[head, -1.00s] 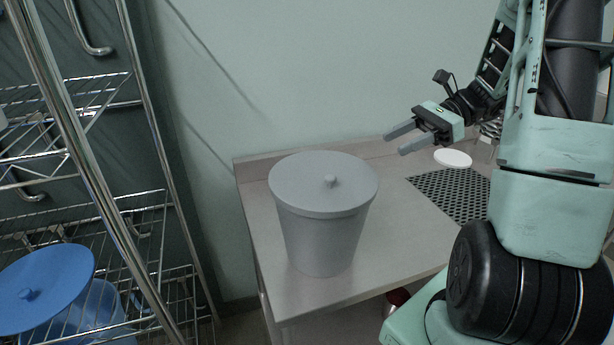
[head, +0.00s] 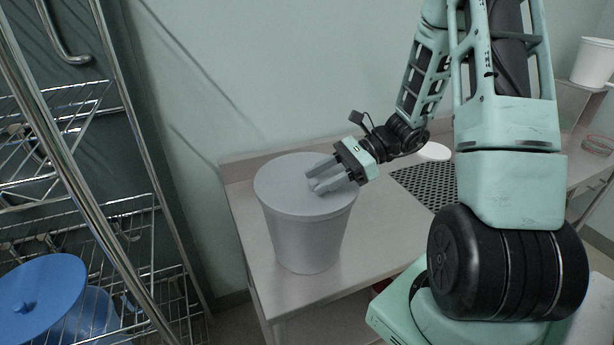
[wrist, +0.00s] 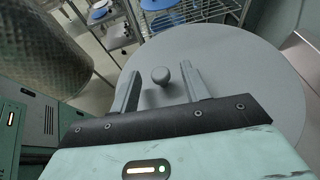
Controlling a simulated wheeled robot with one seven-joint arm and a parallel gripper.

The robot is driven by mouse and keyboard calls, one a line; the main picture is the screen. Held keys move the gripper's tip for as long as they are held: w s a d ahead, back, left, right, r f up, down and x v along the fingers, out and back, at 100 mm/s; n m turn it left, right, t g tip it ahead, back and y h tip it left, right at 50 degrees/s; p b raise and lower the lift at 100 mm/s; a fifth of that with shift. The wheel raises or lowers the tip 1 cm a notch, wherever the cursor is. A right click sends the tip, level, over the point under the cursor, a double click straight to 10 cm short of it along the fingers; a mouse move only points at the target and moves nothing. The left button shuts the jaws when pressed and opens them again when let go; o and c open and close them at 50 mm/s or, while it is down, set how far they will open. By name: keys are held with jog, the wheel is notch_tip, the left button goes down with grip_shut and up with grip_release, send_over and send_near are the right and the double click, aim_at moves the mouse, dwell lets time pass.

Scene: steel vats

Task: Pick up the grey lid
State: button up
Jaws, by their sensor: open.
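The grey lid (head: 283,183) lies flat on top of a grey tapered vat (head: 305,240) that stands on a steel table. My gripper (head: 314,180) is open over the right part of the lid, pointing left. In the wrist view the lid (wrist: 245,75) fills much of the picture, and its round knob (wrist: 160,75) shows just beyond and between the two open fingertips of my gripper (wrist: 158,82). In the head view the fingers hide the knob. I cannot tell the exact height of the fingers above the lid.
A wire shelf (head: 75,225) at the left holds a blue vat with a blue lid (head: 40,295). A black perforated mat (head: 425,185) and a white disc (head: 433,152) are on the table to the right. A white container (head: 592,62) stands at the far right.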

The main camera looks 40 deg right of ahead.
jog(key=shift+x, duration=1.1)
jog(key=shift+r, duration=0.1)
grip_shut()
